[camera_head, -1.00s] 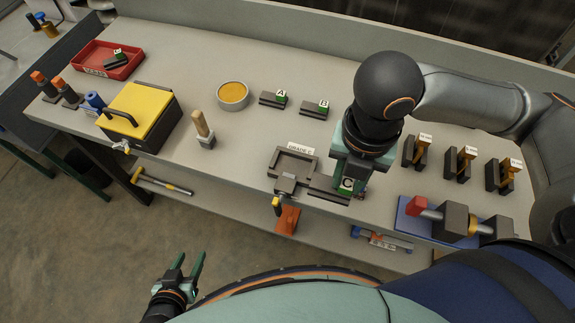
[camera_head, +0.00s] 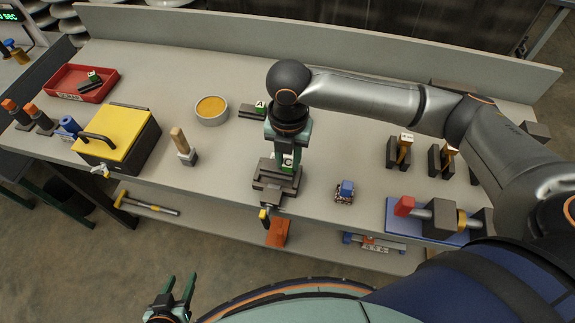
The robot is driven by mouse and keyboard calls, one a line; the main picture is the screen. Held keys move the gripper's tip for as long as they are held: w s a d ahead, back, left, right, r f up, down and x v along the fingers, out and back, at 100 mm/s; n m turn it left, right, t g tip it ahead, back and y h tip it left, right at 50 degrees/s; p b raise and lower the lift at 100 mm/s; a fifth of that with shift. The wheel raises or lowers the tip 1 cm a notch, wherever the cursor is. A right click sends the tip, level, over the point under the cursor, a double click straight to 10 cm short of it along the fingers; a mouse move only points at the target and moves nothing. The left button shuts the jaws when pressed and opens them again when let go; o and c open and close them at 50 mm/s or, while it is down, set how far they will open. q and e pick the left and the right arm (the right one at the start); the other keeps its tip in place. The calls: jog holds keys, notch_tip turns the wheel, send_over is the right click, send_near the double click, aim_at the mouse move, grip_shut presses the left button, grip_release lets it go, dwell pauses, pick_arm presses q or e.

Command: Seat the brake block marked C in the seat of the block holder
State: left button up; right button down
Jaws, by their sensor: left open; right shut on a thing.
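The brake block marked C (camera_head: 288,161) is in my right gripper (camera_head: 287,150), which is shut on it and points down. The block is at the block holder (camera_head: 272,195), a dark grey fixture near the bench's front edge. The gripper hides part of the holder and its seat, so I cannot tell whether the block is above the seat or touching it. The block marked A (camera_head: 252,111) lies on the bench behind my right gripper. My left gripper (camera_head: 181,285) is open and empty, in front of the bench.
A small blue-topped item (camera_head: 345,191) stands right of the holder. A blue fixture (camera_head: 420,218) is farther right. To the left are a wooden-handled tool (camera_head: 182,145), a yellow-lidded box (camera_head: 117,135), a round bowl (camera_head: 211,109) and a red tray (camera_head: 85,87).

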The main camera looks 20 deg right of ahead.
aim_at(288, 162)
jog(key=shift+w+f, duration=0.2)
jog(key=shift+f, duration=1.5)
jog(key=shift+f, duration=0.1)
jog(key=c, duration=0.7)
grip_release()
jog(key=shift+f, duration=0.1)
jog(key=shift+o, duration=0.2)
notch_tip(288, 162, up, 12)
jog(key=shift+r+p, duration=0.2)
jog(key=shift+p, duration=0.15)
